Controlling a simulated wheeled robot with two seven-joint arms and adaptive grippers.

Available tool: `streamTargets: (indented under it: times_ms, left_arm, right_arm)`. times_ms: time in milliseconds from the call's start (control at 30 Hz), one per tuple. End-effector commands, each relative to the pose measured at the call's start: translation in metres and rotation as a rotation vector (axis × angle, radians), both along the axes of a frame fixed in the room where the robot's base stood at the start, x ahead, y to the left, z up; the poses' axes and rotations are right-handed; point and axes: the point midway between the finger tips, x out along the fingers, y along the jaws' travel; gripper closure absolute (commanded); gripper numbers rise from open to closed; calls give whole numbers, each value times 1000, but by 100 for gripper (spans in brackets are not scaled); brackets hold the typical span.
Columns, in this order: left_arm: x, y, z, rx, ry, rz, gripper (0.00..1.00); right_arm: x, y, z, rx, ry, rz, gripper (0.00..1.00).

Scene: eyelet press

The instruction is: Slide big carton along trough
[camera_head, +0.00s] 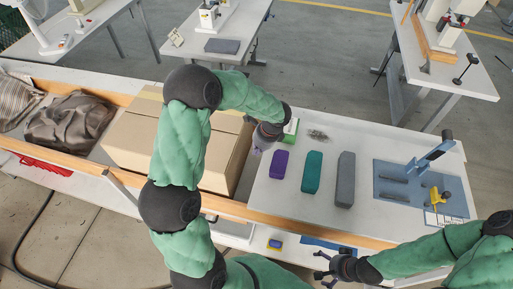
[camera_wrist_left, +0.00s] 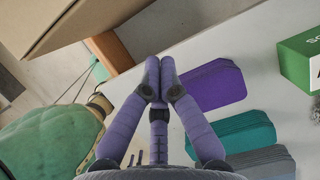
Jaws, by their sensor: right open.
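The big carton (camera_head: 125,143) is a tan closed box in the trough (camera_head: 65,164), partly hidden behind my left arm. Its edge also shows at the top left of the left wrist view (camera_wrist_left: 75,22). My left gripper (camera_head: 258,148) is beyond the carton's right end, over the left edge of the white worktop. In the left wrist view its fingertips (camera_wrist_left: 160,80) are together with nothing between them, and they look apart from the carton. My right gripper (camera_head: 322,272) is open and empty at the front edge of the worktop.
Purple (camera_head: 279,164), teal (camera_head: 312,172) and grey (camera_head: 345,180) blocks lie on the worktop, with a green-white box (camera_head: 291,130) behind. A blue press plate (camera_head: 400,182) stands right. Dark bags (camera_head: 68,122) fill the trough's left part. Wooden rails (camera_head: 60,157) edge the trough.

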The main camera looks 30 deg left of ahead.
Motion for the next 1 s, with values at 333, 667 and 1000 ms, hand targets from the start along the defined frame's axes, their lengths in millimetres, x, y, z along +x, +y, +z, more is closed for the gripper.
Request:
streamTargets:
  times_ms: [333,667,1000]
  left_arm:
    - [-5,19,-66,-1,2,3,100]
    - [-14,54,-72,-1,0,2,100]
    - [-15,60,-71,-1,-1,1,100]
  right_arm:
    - [1,0,-14,0,-1,0,0]
    - [1,0,-15,0,-1,0,0]
    - [1,0,-15,0,-1,0,0]
